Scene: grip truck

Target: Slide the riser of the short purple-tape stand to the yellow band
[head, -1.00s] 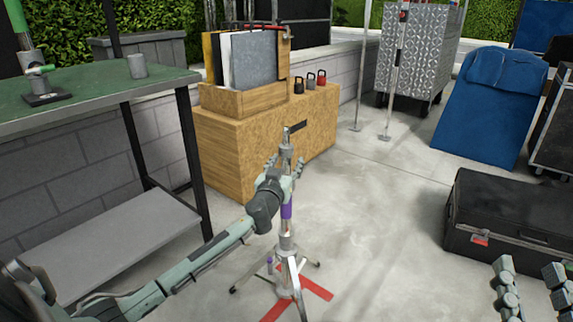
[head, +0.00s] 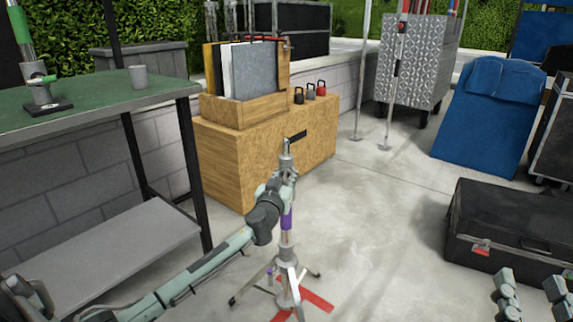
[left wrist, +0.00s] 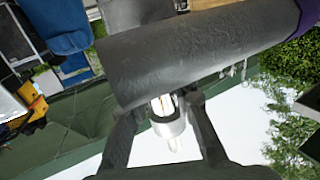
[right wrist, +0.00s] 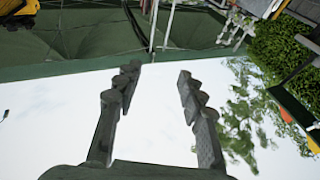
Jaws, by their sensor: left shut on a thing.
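The purple-tape stand (head: 287,240) stands upright on spread legs over a red floor mark, with purple tape partway up its post. My left gripper (head: 284,181) is at the upper part of the stand, above the tape. In the left wrist view a thick grey tube (left wrist: 200,55) crosses close up, with purple at its right end. The left fingers are shut on a small silver knob-like part (left wrist: 167,117) beside this tube. I cannot see a yellow band. My right gripper (right wrist: 155,95) is open and empty; it also shows at the head view's lower right (head: 530,288).
A green-topped bench (head: 90,95) stands left, with a wooden box (head: 230,165) behind the stand. A black case (head: 510,225) lies on the right, near a blue padded panel (head: 485,115). Bare concrete floor lies between the stand and the case.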

